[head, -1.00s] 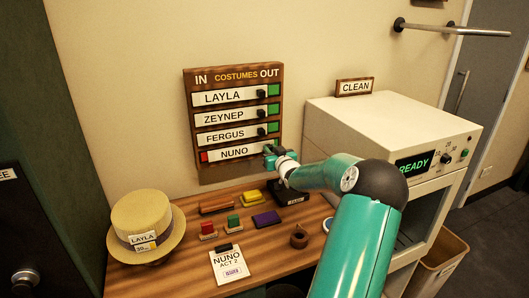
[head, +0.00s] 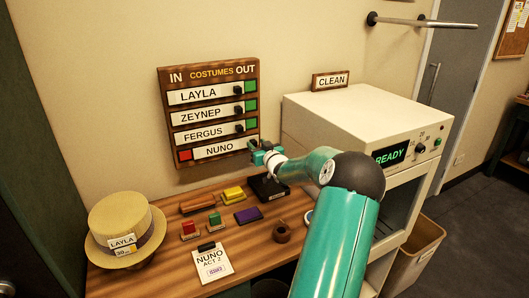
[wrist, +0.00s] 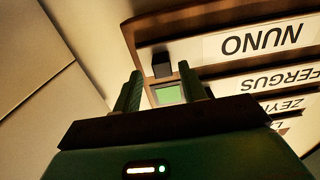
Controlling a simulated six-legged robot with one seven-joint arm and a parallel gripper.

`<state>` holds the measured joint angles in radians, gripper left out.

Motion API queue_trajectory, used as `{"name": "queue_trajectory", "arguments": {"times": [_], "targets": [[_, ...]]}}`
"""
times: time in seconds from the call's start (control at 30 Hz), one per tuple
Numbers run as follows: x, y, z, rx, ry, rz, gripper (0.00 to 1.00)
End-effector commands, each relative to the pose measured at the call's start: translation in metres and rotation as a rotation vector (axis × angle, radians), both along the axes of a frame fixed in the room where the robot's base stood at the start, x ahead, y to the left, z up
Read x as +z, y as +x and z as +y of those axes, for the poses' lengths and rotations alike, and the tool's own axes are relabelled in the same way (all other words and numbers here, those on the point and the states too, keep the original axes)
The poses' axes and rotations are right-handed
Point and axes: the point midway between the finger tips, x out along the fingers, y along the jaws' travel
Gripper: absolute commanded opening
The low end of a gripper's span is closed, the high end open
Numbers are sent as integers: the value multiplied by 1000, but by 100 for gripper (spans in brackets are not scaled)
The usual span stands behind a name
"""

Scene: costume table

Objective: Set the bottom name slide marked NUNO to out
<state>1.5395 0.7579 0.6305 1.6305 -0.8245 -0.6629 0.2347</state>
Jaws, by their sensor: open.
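The costume board (head: 163,120) hangs on the wall with several name slides, IN at left and OUT at right. The bottom slide NUNO (head: 219,149) sits toward the OUT side, with a red patch (head: 185,155) bare at its left. Its black knob (wrist: 161,65) shows at the slide's OUT end in the wrist view, where the board appears upside down. My gripper (head: 255,151) is at the board's lower right edge. In the wrist view its two fingers (wrist: 163,84) are apart, with the knob just beyond their tips. I cannot tell whether they touch it.
Slides LAYLA (head: 199,96), ZEYNEP (head: 201,116) and FERGUS (head: 203,134) sit toward IN, with green patches at right. The table holds a straw hat (head: 122,222), stamps, pads and a NUNO card (head: 212,263). A white cabinet (head: 350,118) marked READY stands close at right.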

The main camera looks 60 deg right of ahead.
Motion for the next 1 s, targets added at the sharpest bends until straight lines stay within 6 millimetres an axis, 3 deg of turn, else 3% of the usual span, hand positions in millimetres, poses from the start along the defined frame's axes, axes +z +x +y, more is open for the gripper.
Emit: {"name": "queue_trajectory", "arguments": {"times": [0.6, 1.0], "targets": [[0, -102, 60, -2, -1, 2, 42], [0, -114, 67, -2, 0, 0, 42]]}}
